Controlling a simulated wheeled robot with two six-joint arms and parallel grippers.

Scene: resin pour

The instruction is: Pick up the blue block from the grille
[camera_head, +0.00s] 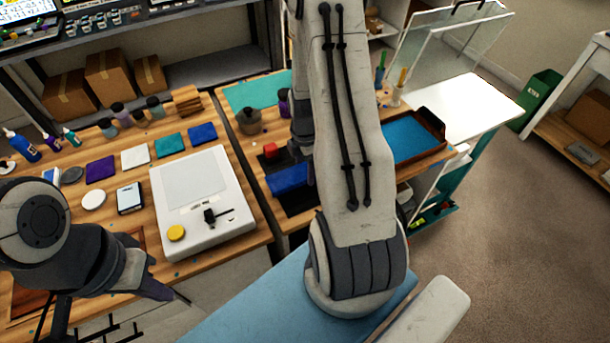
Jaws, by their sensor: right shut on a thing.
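The blue block (287,179) is on the middle table, over the dark grille (300,203). Its right end is hidden by my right arm and gripper. My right gripper (307,172) is mostly behind its own arm. Its dark finger comes down at the block's right end, and it is shut on the block. I cannot tell whether the block touches the grille. My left gripper (152,278) is at the lower left, in front of the left table and away from the block. Its finger gap is not clear.
A white scale-like device (205,235) is on the left table. A dark-rimmed tray with a blue bottom (441,122) is right of my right arm.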

